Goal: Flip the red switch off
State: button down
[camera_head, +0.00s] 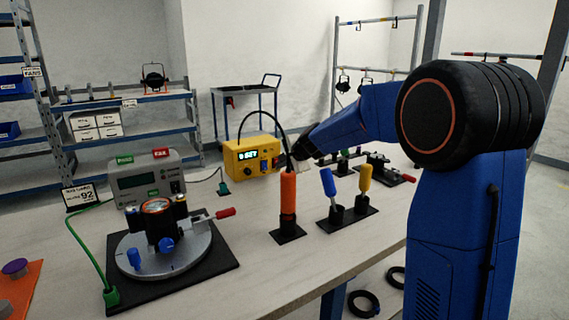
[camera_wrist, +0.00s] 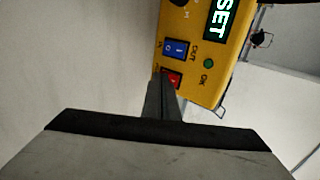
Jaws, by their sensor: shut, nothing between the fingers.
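The red switch (camera_wrist: 172,77) is a small rocker at the lower edge of the yellow box's face in the wrist view. A blue rocker switch (camera_wrist: 175,48) sits beside it. The yellow box (camera_head: 238,163) stands on the workbench in the head view, its green display lit. My gripper (camera_wrist: 163,78) is shut and empty. Its fingertips overlap the lower part of the red switch in the wrist view; I cannot tell whether they touch it. In the head view my gripper (camera_head: 289,162) is at the box's right side, partly hidden by a cable and the arm.
An orange-handled tool (camera_head: 288,192) stands upright in front of the box, with a black cable arching behind. Blue and yellow handled tools (camera_head: 364,178) stand in a holder to its right. A round fixture (camera_head: 165,250) and a grey meter (camera_head: 148,181) are at left.

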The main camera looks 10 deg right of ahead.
jog(key=shift+w+f, duration=0.15)
jog(key=shift+w+a+f, duration=0.1)
jog(key=shift+w, duration=0.05)
dwell(0.4)
jog(key=shift+r, duration=0.95)
